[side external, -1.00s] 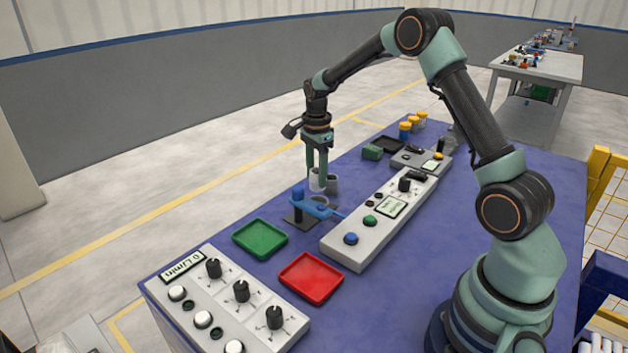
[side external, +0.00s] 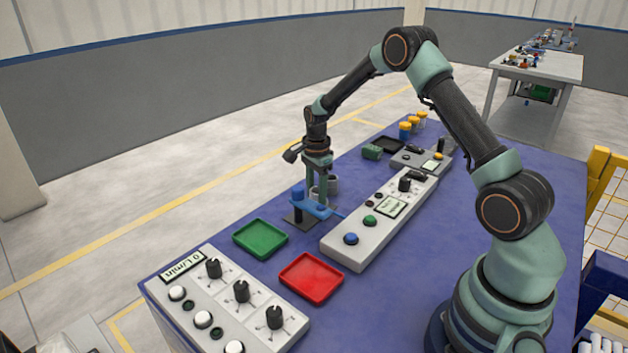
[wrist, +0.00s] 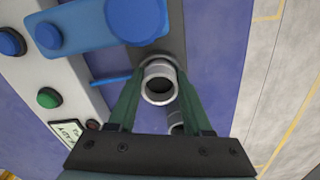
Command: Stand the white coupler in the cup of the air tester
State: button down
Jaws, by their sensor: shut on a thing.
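My gripper (side external: 317,197) is shut on the white coupler; its fingers stand on either side of it. In the wrist view the white coupler (wrist: 159,72) shows upright between the fingertips, its round opening facing the camera. The air tester is a long pale console (side external: 372,222) with a blue clamp arm (side external: 317,208) on a dark base. A grey rim of the cup (wrist: 152,57) shows just beyond the coupler. The coupler is at or just over the cup; I cannot tell whether its lower end is seated, as the fingers and clamp hide it.
A grey coupler (side external: 333,184) stands close behind my gripper. The blue post (side external: 298,203) of the clamp is close on the left. A green tray (side external: 260,239) and a red tray (side external: 311,279) lie in front, with a knob panel (side external: 228,305) nearer.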

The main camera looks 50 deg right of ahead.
jog(key=shift+f, duration=0.6)
jog(key=shift+c, duration=1.6)
grip_release()
jog(key=shift+s, duration=0.1)
notch_tip(320, 180, up, 12)
jog(key=r, duration=0.1)
notch_tip(320, 180, up, 6)
jog(key=n+t, duration=0.1)
jog(key=n, duration=0.3)
send_over(316, 191)
jog(key=s+a, duration=0.2)
jog(key=a, duration=0.2)
jog(key=s+a+r+n+t, duration=0.2)
jog(key=s+a+n, duration=0.3)
jog(key=s+n, duration=0.3)
jog(key=s+a+r+n+t, duration=0.2)
jog(key=s+a+n, duration=0.3)
jog(key=s+n, duration=0.3)
jog(key=shift+s+a+r+n+t, duration=0.3)
jog(key=shift+s+r+n, duration=0.1)
jog(key=shift+n, duration=0.1)
